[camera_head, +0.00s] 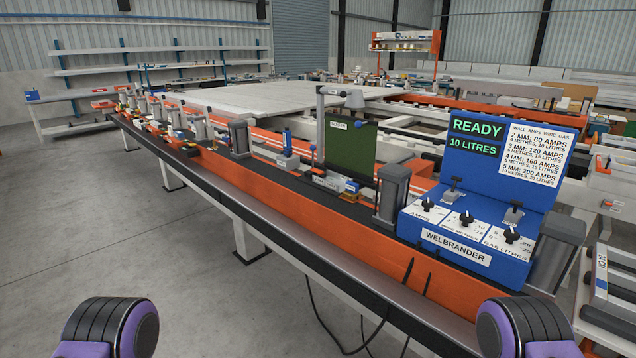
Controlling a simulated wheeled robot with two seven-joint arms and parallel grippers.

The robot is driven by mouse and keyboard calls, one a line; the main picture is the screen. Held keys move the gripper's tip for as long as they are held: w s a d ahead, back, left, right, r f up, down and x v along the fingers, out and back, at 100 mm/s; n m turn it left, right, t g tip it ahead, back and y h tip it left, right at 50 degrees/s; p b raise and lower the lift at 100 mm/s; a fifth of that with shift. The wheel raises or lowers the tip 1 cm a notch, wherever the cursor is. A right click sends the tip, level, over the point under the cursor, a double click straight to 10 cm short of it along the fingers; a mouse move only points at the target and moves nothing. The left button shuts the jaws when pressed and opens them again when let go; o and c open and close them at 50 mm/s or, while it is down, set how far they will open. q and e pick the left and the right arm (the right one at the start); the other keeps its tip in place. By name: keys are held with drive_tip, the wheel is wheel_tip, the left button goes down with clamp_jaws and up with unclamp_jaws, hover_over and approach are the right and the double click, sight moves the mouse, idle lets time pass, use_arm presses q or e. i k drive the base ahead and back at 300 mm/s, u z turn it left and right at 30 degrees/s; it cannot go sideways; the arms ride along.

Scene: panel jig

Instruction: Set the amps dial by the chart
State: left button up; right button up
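The blue Welbrander welder (412,232) stands at the right end of the orange jig. Its sloped face carries three black knobs. The amps dial (428,204) is on the left, the wire metres dial (466,217) in the middle and the gas litres dial (512,236) on the right. The amps pointer is too small to read. The chart (536,152) on the upright panel lists 2 mm: 80 amps, 3 mm: 120, 4 mm: 160, 5 mm: 200. The display (474,138) reads READY and 10 LITRES. Neither gripper shows; only purple-and-black parts of my arms appear at the bottom.
Small toggle clamps stand behind the dials. Grey posts (391,194) and (556,254) flank the welder. A dark green panel (351,150) with a white label stands left of it. Cables hang below the jig's front rail. The floor (110,240) at left is clear.

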sight(427, 204)
drive_tip(key=u, duration=0.95)
drive_tip(key=i, duration=0.7)
drive_tip(key=z, duration=2.8)
